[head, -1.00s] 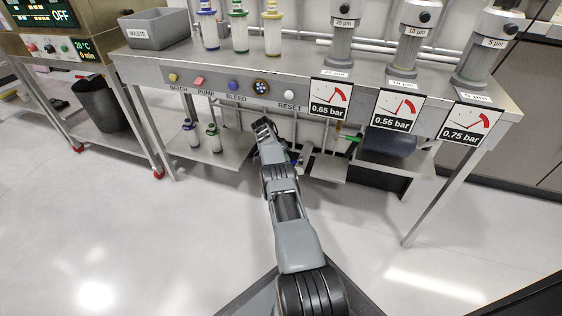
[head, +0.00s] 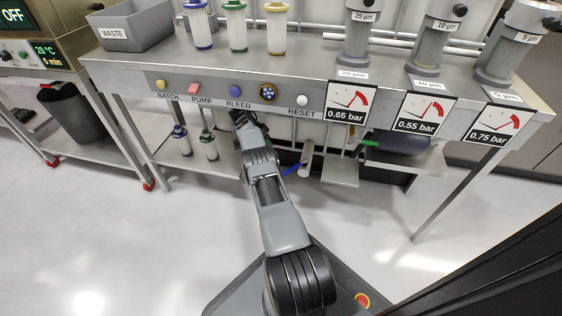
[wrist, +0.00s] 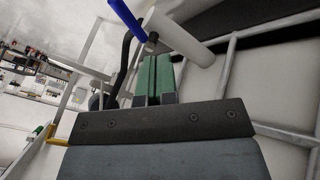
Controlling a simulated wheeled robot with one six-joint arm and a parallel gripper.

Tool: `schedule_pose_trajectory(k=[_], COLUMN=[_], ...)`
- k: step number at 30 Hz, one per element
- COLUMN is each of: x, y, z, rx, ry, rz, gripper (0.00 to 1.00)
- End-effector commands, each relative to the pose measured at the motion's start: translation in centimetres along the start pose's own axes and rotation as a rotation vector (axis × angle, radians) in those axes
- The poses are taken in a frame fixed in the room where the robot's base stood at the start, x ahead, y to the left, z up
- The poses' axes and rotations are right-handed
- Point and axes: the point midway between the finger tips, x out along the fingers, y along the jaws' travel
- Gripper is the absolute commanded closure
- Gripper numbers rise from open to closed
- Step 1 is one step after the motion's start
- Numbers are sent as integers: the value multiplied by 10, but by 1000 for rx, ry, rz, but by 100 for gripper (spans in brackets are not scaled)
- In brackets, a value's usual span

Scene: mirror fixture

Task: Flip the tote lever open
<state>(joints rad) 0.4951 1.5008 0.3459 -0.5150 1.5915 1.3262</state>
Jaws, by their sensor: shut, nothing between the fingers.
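A blue lever (head: 292,169) sits under the bench beside a pale pipe stub (head: 306,158). In the wrist view the blue lever (wrist: 127,17) is at the top, just beyond my fingertips, with the pipe stub (wrist: 183,38) to its right. My gripper (head: 240,118) is below the bench's front panel, left of the lever in the head view. Its green fingers (wrist: 154,78) are together and empty. They look apart from the lever, but the exact gap is hard to tell. A white tote-like body (head: 318,132) behind is partly hidden by the bench.
The bench front (head: 200,92) with its buttons and pressure gauges (head: 347,103) overhangs my arm. A green handle (head: 365,143) is right of the pipe stub. The floor in front is clear.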

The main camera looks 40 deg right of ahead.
Motion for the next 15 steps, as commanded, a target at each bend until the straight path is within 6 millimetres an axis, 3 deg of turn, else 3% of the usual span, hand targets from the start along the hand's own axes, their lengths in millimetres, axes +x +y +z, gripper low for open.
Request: schedule_pose_trajectory(k=[12, 15], x=[90, 92], y=[1, 8], z=[-2, -4], rx=[6, 4], ry=[-5, -3], rz=[6, 4], gripper=[100, 100])
